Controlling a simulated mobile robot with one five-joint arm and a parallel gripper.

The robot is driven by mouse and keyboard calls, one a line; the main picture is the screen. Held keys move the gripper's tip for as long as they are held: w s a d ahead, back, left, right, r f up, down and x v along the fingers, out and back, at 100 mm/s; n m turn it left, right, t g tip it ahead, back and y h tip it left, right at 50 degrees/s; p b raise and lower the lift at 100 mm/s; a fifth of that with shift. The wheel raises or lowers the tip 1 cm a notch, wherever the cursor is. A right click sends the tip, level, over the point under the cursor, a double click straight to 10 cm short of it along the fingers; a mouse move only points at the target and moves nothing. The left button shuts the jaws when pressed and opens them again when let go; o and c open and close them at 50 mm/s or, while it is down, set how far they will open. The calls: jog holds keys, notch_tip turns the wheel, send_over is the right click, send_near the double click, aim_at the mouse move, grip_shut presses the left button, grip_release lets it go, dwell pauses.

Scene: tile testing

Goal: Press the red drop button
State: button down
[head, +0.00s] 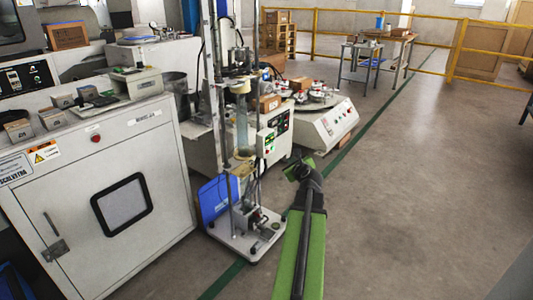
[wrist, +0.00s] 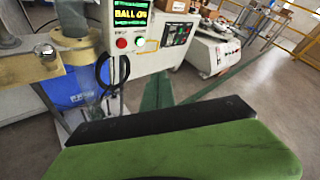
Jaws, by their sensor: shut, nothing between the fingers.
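The red button (wrist: 121,43) sits on the front of a white control box (wrist: 150,58) in the wrist view, below a green-lit display reading something like "BALL ON". A green button (wrist: 139,41) is just right of it. In the head view the control box (head: 267,141) is fixed beside the tall test stand; its buttons are too small to make out surely. My gripper (head: 298,170) is shut and empty, in front of and to the right of the box, apart from it. In the wrist view my green gripper (wrist: 165,125) fills the lower part, below the box.
A white cabinet (head: 125,205) stands left. A polishing machine (head: 325,125) stands behind my gripper. The floor on the right is open, up to yellow railings (head: 380,47).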

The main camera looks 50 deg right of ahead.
jog(key=w, duration=0.7)
jog(key=shift+w, duration=0.4)
dwell(1.6)
jog(key=shift+w, duration=0.45)
jog(key=shift+w, duration=0.45)
dwell(0.5)
jog(key=shift+s, duration=0.9)
jog(key=shift+s, duration=2.5)
